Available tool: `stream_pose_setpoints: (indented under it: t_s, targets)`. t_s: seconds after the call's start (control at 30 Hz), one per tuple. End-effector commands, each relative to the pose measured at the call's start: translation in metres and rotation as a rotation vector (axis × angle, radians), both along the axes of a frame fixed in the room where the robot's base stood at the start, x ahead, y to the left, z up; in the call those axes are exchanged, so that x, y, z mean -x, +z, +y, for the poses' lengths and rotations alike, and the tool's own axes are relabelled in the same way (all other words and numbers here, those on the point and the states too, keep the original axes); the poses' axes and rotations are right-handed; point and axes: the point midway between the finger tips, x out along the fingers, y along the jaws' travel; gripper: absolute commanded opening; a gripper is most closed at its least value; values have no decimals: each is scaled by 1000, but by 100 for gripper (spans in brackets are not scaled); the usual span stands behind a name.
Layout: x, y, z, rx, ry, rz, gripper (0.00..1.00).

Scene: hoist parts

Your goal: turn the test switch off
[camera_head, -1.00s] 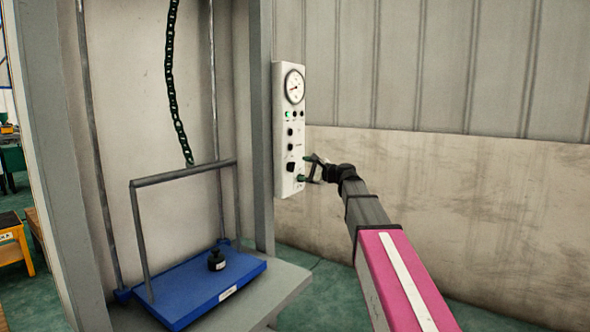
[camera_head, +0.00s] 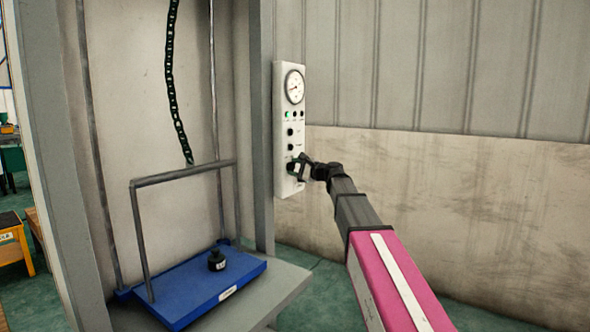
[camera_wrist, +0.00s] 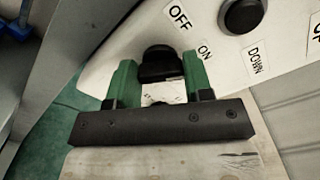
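The test switch is a black knob (camera_wrist: 160,65) low on the white control panel (camera_head: 282,110). In the wrist view it sits between the two green fingers of my gripper (camera_wrist: 158,72). The fingers are apart, one on each side of the knob; I cannot tell whether they touch it. An OFF label (camera_wrist: 178,15) is above the knob and an ON label (camera_wrist: 205,52) to its right. Which label the knob points at is not clear. In the head view my gripper (camera_head: 299,168) is at the panel's lower part and partly covers the switch.
A round gauge (camera_head: 294,87), a green lamp (camera_head: 287,114) and other black controls sit higher on the panel. A DOWN label (camera_wrist: 255,60) is near a black button (camera_wrist: 242,14). Left stand a grey column (camera_head: 262,150) and a blue platform (camera_head: 190,297) with a black weight (camera_head: 217,261).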

Motion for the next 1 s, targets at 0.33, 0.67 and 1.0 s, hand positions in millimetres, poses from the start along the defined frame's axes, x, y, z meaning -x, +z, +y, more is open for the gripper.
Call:
stream_pose_setpoints:
  t_s: [0.33, 0.67, 1.0]
  targets:
    - [1, -1, 0, 43, 1, -65, 23]
    - [1, -1, 0, 187, 2, -280, 23]
    - [1, -2, 0, 364, 2, -547, 23]
